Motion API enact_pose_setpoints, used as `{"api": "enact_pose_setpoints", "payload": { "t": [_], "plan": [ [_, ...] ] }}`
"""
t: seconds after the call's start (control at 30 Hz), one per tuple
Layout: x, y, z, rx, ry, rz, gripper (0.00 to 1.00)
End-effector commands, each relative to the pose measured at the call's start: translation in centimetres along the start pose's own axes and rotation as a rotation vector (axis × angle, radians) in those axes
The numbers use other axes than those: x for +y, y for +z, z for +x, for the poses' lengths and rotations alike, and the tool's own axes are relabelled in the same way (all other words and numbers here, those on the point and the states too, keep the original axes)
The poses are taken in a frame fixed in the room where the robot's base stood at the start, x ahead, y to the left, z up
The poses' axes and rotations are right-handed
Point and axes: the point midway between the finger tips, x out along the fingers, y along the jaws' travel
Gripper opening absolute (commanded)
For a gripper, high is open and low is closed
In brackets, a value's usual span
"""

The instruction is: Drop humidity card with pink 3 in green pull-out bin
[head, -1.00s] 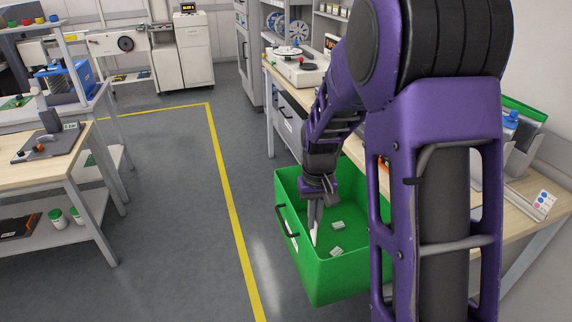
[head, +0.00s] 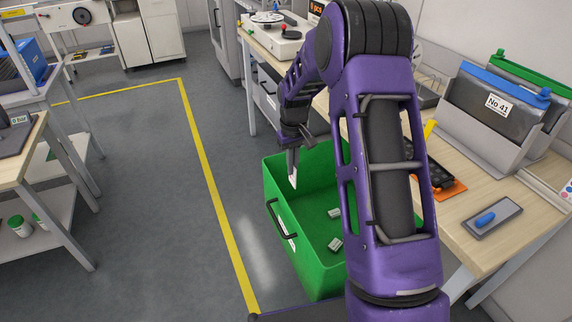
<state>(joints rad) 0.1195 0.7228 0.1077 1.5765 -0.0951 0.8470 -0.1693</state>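The green pull-out bin (head: 312,271) is open below the bench, with a black handle on its front wall. Two small whitish pieces (head: 335,243) lie on its floor, too small to read. My gripper (head: 292,178) points down over the bin's far left part, its tips around rim height in the picture. A pale, pointed shape shows at the tips; I cannot tell whether it is a finger or a held card. A white card with pink dots (head: 567,190) is partly cut off at the right edge. No pink 3 is readable.
The wooden bench (head: 480,240) holds a grey tray with a blue item (head: 485,219), an orange-edged black tray (head: 448,188) and a file holder (head: 495,105) marked No 41. My arm hides part of the bin. Floor left of the bin is clear, with a yellow line (head: 205,165).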

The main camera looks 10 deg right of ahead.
Motion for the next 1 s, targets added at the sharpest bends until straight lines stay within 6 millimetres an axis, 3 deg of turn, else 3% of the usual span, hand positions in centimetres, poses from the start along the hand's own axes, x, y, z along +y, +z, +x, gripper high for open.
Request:
{"api": "enact_pose_setpoints", "payload": {
  "t": [0.73, 1.0],
  "plan": [
    [9.9, 0.0, 6.0, 0.001, 0.000, 0.003, 0.00],
    [9.7, 0.1, 9.9, -0.003, -0.001, 0.001, 0.00]
  ]
}}
